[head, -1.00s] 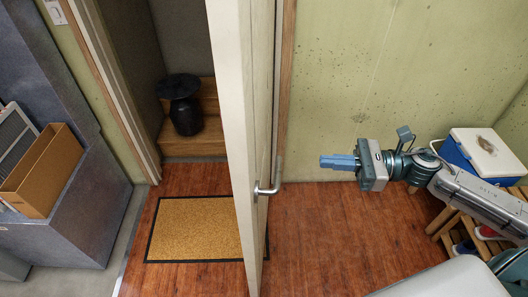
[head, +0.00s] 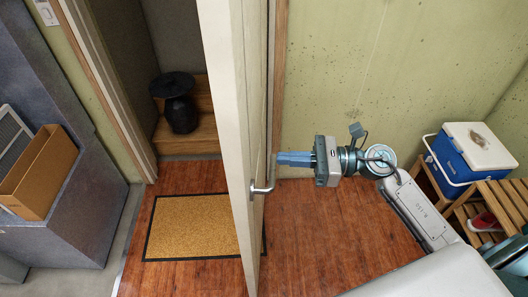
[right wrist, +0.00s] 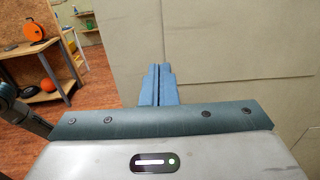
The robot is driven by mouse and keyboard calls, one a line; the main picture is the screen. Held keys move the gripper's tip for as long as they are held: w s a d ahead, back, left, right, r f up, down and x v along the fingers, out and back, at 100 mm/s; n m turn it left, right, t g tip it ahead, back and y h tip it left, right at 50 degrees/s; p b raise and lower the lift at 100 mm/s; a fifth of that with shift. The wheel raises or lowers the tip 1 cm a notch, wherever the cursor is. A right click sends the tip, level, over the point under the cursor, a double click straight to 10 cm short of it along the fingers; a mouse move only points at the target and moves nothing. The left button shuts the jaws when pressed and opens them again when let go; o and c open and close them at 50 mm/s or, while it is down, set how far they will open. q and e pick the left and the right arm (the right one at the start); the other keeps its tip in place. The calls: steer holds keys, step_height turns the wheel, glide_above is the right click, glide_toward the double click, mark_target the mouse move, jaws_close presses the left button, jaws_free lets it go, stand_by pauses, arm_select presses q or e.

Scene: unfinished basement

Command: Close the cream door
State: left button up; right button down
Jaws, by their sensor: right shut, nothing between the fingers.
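The cream door (head: 230,120) stands wide open in the head view, seen nearly edge-on, with a silver lever handle (head: 264,188) on its right face. The doorway is to its left. My right gripper (head: 280,159) is shut and empty, just right of the door's right face and a little above the handle. I cannot tell whether its tips touch the door. In the right wrist view the shut blue fingers (right wrist: 158,84) point at a broad cream panelled surface (right wrist: 215,60). My left gripper is not in view.
A yellow-brown mat (head: 193,226) lies left of the door. A blue and white cooler (head: 470,155) and a wooden rack (head: 495,205) stand at right. The wooden floor between rack and door is clear.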

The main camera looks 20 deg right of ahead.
mark_target(250, 157)
steer(key=p+x, duration=0.1)
steer(key=x, duration=0.1)
steer(key=p+x, duration=0.1)
steer(key=x, duration=0.1)
steer(key=shift+r, duration=0.2)
steer(key=shift+p+x, duration=0.6)
steer(key=shift+x, duration=0.15)
steer(key=shift+a+f, duration=0.1)
steer(key=shift+f, duration=0.1)
